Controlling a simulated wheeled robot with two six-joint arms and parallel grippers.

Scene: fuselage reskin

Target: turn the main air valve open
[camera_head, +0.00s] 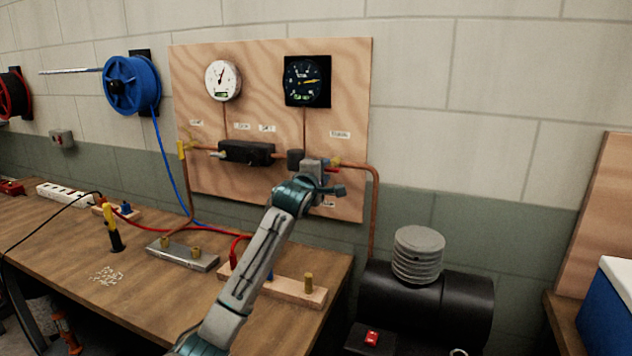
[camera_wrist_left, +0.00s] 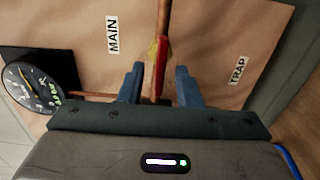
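The main air valve has a red lever with a yellow part (camera_wrist_left: 161,60) on a copper pipe in the left wrist view, beside the MAIN label. In the head view, a bit of its red and yellow (camera_head: 333,166) shows behind my gripper, at the right of the wooden board. My left gripper (camera_head: 326,180) is in front of the valve. In the left wrist view its two blue fingers (camera_wrist_left: 160,78) are apart, one on each side of the lever, with gaps visible on both sides. My right gripper is not in view.
The wooden board (camera_head: 270,70) carries a white gauge (camera_head: 222,80), a dark gauge (camera_head: 307,80) and a black block (camera_head: 246,152) on the piping. The workbench (camera_head: 80,250) holds fittings and cables. A black compressor tank (camera_head: 425,300) stands at the right.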

